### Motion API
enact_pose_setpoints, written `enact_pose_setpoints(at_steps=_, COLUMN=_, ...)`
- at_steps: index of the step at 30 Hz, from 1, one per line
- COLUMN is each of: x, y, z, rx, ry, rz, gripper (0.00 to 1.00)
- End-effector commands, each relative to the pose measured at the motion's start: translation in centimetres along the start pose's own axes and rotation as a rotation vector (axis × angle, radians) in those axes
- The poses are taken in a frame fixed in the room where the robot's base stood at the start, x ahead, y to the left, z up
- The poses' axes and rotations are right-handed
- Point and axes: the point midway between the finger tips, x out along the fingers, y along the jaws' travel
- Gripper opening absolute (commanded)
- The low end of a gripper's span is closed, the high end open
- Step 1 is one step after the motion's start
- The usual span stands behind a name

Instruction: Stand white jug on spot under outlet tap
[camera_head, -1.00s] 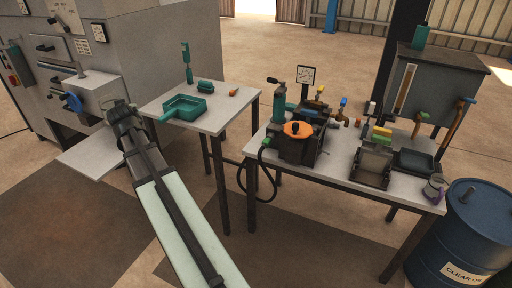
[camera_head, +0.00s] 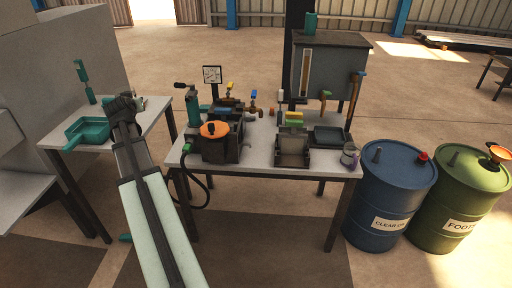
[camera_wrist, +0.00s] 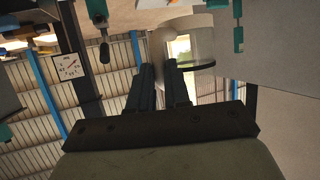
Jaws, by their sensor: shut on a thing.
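My gripper (camera_wrist: 166,88) is shut on a pale part of a clear, whitish vessel (camera_wrist: 197,48), seemingly the white jug by its handle, in the wrist view. In the head view my gripper (camera_head: 124,108) is over the small left table; the jug is mostly hidden behind it. Brass taps with yellow and blue handles (camera_head: 253,98) stand near the gauge. I cannot tell which is the outlet tap or where its spot is.
A teal pan (camera_head: 88,131) sits on the left table. Blue (camera_head: 385,195) and green (camera_head: 455,200) drums stand right.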

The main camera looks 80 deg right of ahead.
Motion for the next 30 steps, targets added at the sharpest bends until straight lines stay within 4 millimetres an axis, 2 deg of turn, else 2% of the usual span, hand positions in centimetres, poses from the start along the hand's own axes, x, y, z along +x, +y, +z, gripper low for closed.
enact_pose_setpoints(at_steps=1, x=0.5, y=2.1, z=-0.3, rx=0.012, ry=0.001, rz=0.029, gripper=0.00)
enact_pose_setpoints(at_steps=9, x=2.0, y=12.5, z=-1.1, rx=0.070, ry=0.001, rz=0.168, gripper=0.00)
enact_pose_setpoints(at_steps=15, x=2.2, y=20.3, z=-1.3, rx=0.111, ry=0.000, rz=0.270, gripper=0.00)
enact_pose_setpoints(at_steps=23, x=1.5, y=30.5, z=-1.3, rx=0.166, ry=0.001, rz=0.400, gripper=0.00)
enact_pose_setpoints(at_steps=30, x=-0.1, y=39.4, z=-0.7, rx=0.213, ry=0.001, rz=0.514, gripper=0.00)
